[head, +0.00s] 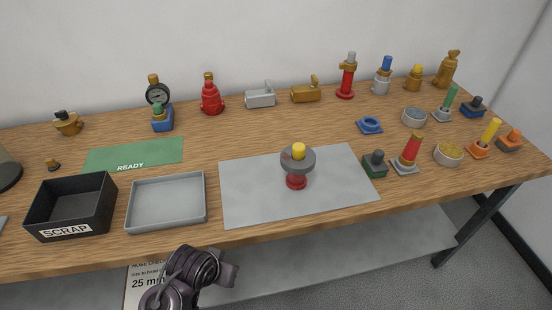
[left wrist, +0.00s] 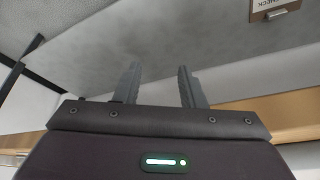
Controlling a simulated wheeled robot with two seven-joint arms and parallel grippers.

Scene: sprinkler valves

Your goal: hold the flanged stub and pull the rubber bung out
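The flanged stub stands upright on the grey mat near the middle of the bench in the head view. It has a red foot (head: 296,182) and a wide grey flange (head: 298,161). The yellow rubber bung (head: 299,150) sits in its top and stands above the flange. My left gripper (left wrist: 159,72) shows in the left wrist view with its two fingers apart and nothing between them. It is away from the stub, which is not in that view. A dark part of my arm shows at the bottom of the head view. My right gripper is not in view.
The grey mat (head: 240,200) is otherwise clear. Left of it are a grey tray (head: 165,223), a black SCRAP box (head: 68,233) and a green READY mat (head: 110,157).

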